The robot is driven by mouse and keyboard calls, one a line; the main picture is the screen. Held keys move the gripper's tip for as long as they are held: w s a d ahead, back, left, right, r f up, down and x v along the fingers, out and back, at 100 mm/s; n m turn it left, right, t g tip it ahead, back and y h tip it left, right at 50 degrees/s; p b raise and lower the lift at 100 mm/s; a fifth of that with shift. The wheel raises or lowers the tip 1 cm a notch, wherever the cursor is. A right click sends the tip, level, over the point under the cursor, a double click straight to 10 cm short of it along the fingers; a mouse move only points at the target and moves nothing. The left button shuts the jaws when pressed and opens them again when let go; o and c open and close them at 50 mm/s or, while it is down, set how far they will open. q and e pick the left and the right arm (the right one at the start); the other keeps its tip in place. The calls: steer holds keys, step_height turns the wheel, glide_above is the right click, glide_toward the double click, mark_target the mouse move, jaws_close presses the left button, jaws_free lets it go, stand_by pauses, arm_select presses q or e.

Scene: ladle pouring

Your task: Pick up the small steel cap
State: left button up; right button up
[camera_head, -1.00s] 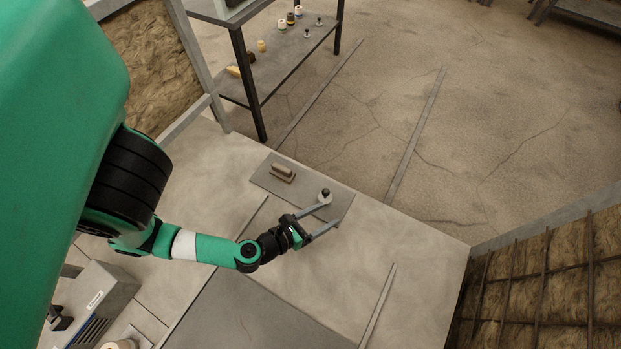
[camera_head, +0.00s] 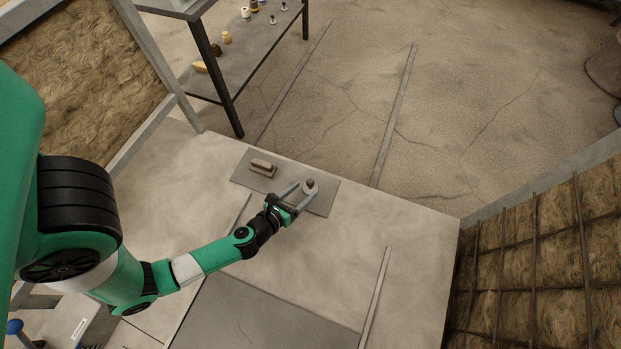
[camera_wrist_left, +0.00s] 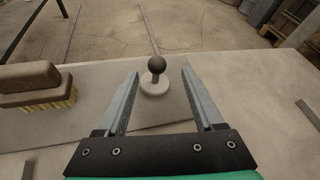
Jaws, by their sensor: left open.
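The small steel cap (camera_head: 310,186) sits on a grey mat (camera_head: 321,208) at the far edge of the table. In the left wrist view the cap (camera_wrist_left: 155,83) is a pale round disc with a dark ball knob on top, standing upright. My left gripper (camera_head: 305,189) is open, and its fingertips reach to either side of the cap. In the left wrist view the cap lies between and slightly beyond the fingertips (camera_wrist_left: 160,76); I see no contact. My right gripper is not in view.
A brown-handled brush (camera_head: 262,168) lies on the mat, left of the cap. A dark-legged shelf (camera_head: 255,70) with small items stands beyond the table. A thin raised strip (camera_head: 375,298) lies on the table at right. The table right of the mat is clear.

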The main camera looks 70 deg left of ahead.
mark_target(308, 186)
arm_select(q)
steer(key=x, duration=0.5)
steer(key=shift+a+r, duration=0.1)
steer(key=shift+a, duration=0.2)
steer(key=shift+s, duration=0.1)
steer(key=shift+c, duration=0.5)
jaws_close()
